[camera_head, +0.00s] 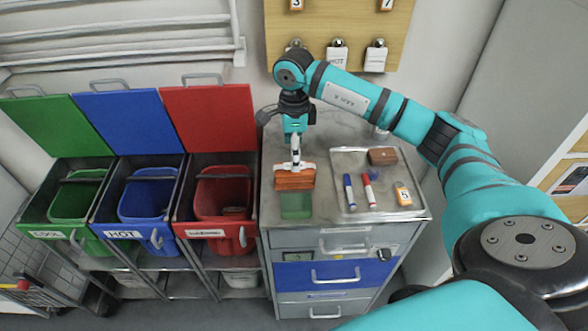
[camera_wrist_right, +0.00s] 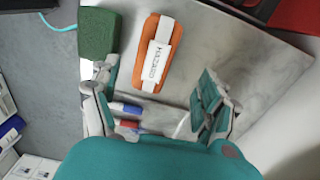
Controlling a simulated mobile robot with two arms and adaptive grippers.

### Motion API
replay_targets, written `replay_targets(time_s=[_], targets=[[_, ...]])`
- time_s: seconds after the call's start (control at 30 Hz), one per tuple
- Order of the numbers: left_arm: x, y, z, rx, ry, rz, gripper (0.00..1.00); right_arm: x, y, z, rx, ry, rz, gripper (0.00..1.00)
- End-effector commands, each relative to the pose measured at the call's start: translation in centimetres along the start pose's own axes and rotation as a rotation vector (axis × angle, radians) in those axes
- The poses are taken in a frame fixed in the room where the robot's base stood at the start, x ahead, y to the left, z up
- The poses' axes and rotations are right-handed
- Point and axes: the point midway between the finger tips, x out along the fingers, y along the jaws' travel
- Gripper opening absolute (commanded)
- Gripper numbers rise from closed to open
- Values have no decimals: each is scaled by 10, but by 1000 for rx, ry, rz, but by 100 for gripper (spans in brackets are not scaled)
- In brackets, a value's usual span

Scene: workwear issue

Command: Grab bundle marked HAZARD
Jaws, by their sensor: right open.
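The bundle marked HAZARD is an orange block with a white band. It lies on the grey metal cabinet top (camera_head: 340,128), and in the head view the bundle (camera_head: 295,181) is near the left front. In the right wrist view the bundle (camera_wrist_right: 163,25) shows its HAZARD label facing up. My right gripper (camera_head: 296,155) is over the bundle, pointing down. In the wrist view its open fingers (camera_wrist_right: 158,84) are spread on either side, with the bundle just beyond the tips and nothing held. My left gripper is not in view.
A green block (camera_head: 296,206) lies beside the bundle. A tray (camera_head: 385,207) at the right holds blue (camera_head: 349,192) and red (camera_head: 369,190) markers, a brown block (camera_head: 383,156) and an orange tag (camera_head: 403,194). Open green, blue and red bins (camera_head: 222,190) stand left.

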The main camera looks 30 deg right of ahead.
Motion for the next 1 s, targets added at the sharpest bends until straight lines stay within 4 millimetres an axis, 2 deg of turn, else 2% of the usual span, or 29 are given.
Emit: replay_targets(time_s=[0.13, 0.27, 0.43, 0.6, 0.87, 1.0], targets=[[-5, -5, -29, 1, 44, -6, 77, 13, 0, 0, -1, 0, 1, 79], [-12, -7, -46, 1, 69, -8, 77, 20, 2, 0, -2, 1, 2, 79], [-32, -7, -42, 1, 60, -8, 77, 43, 8, -1, -1, 2, 6, 79], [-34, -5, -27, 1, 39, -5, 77, 64, 7, 0, -1, 0, 2, 79], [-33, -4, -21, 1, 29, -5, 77, 68, 6, 0, -2, -1, -1, 79], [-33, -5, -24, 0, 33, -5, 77, 67, 6, 0, -1, -1, 0, 61]])
